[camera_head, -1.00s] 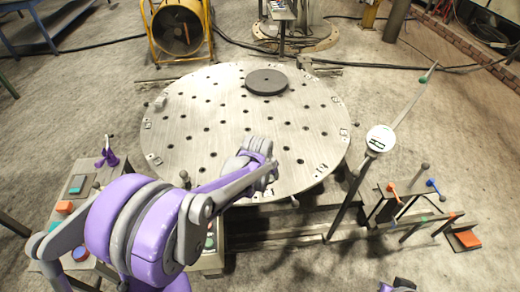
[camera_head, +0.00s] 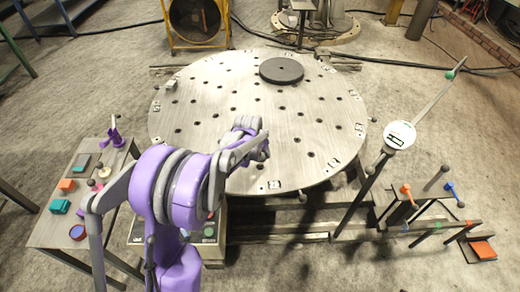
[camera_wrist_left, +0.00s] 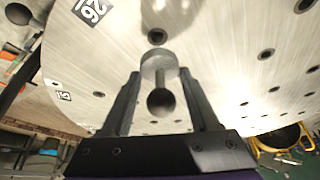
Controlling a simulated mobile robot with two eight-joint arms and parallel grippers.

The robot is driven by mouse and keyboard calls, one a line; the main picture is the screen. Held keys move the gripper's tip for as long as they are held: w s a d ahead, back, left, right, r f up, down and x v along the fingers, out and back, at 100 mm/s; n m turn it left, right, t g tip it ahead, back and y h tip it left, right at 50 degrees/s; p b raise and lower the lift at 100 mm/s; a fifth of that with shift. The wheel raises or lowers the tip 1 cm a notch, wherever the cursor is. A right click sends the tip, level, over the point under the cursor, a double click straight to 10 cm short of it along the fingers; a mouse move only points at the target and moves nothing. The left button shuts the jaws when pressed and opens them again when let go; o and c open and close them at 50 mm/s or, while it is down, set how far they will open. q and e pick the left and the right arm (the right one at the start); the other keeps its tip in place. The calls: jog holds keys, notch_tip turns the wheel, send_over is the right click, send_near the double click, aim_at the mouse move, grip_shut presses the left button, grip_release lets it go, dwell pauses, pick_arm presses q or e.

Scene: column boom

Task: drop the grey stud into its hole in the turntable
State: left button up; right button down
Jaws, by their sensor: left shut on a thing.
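The turntable (camera_head: 215,85) is a large round metal plate with many dark holes and numbered labels near its rim. My left gripper (camera_head: 262,152) is over its front half. In the left wrist view this gripper (camera_wrist_left: 160,75) is shut on the grey stud (camera_wrist_left: 158,64), a short pale grey cylinder with a dark ball knob (camera_wrist_left: 161,102) between the fingers. A dark hole (camera_wrist_left: 157,36) shows just beyond the stud in that view. I cannot tell the stud's height above the plate. In the head view the gripper mostly hides the stud. My right gripper is out of view.
A dark disc (camera_head: 281,70) lies on the turntable's far part. A side table (camera_head: 62,232) with small coloured parts stands at left. A dial on a slanted post (camera_head: 400,134) and a low rack (camera_head: 415,205) stand at right. The plate's middle is clear.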

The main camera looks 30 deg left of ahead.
aim_at(260, 162)
pick_arm(q)
jog(key=shift+f, duration=0.8)
jog(key=shift+r, duration=0.2)
jog(key=shift+b, duration=0.35)
jog(key=shift+f, duration=0.2)
jog(key=shift+f+b, duration=1.7)
jog(key=shift+f, duration=0.45)
jog(key=o, duration=1.1)
jog(key=shift+o, duration=0.2)
